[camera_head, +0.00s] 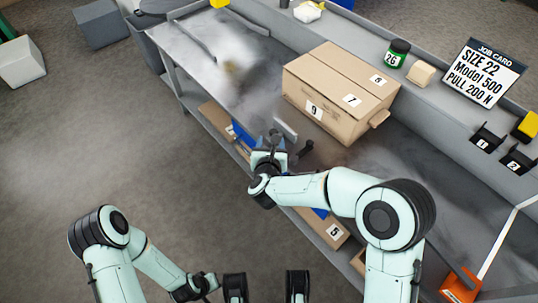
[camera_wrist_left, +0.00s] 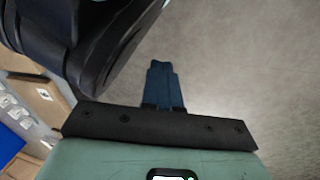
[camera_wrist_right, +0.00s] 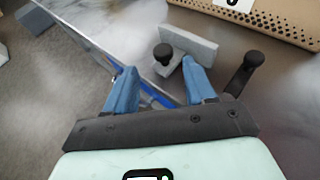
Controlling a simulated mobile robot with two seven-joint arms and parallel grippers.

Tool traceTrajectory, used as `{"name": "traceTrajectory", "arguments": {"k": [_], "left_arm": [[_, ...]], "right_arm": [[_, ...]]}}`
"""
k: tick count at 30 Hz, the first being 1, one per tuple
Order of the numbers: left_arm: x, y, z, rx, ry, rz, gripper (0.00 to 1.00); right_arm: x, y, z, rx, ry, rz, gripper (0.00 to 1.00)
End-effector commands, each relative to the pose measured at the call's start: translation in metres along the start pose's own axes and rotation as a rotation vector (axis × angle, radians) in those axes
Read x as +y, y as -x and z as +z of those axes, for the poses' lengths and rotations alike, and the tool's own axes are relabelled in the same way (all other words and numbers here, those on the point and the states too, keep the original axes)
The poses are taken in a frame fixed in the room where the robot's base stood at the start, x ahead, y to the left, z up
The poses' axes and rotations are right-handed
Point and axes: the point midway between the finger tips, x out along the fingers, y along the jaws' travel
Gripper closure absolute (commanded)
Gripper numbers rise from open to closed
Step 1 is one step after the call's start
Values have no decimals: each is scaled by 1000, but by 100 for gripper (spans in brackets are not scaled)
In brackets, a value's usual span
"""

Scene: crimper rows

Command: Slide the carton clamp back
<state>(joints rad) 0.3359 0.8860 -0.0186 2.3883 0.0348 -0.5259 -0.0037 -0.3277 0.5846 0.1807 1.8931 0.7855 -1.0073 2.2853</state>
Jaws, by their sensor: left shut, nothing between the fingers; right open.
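The carton clamp's grey plate (camera_head: 286,129) stands on the bench just in front of the large cardboard carton (camera_head: 330,95). In the right wrist view the plate (camera_wrist_right: 190,46) shows with a round black knob (camera_wrist_right: 163,53) at its left and a black lever (camera_wrist_right: 247,72) to the right. My right gripper (camera_wrist_right: 160,70) is open, its blue fingers pointing toward the knob. The knob shows between the fingertips in the picture; I cannot tell the depth between them. My left gripper (camera_wrist_left: 160,70) is shut and empty over the floor, low and left of the bench.
Black numbered holders (camera_head: 487,138) are at right. Boxes lie on the lower shelf (camera_head: 328,228). Bench left of the carton is mostly clear.

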Motion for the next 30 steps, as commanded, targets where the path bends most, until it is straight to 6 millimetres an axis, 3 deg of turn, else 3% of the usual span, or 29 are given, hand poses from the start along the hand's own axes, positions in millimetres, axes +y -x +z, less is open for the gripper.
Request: {"name": "traceTrajectory", "arguments": {"k": [6,12,18,30], "left_arm": [[14,14,-16,55,-15,25,100],[20,20,-24,85,-22,37,100],[23,22,-27,93,-24,42,100],[23,22,-27,93,-24,42,100]], "right_arm": [[1,52,2,-1,1,4,45],[1,81,1,0,0,4,45],[1,90,0,0,0,2,45],[1,90,0,0,0,2,45]]}}
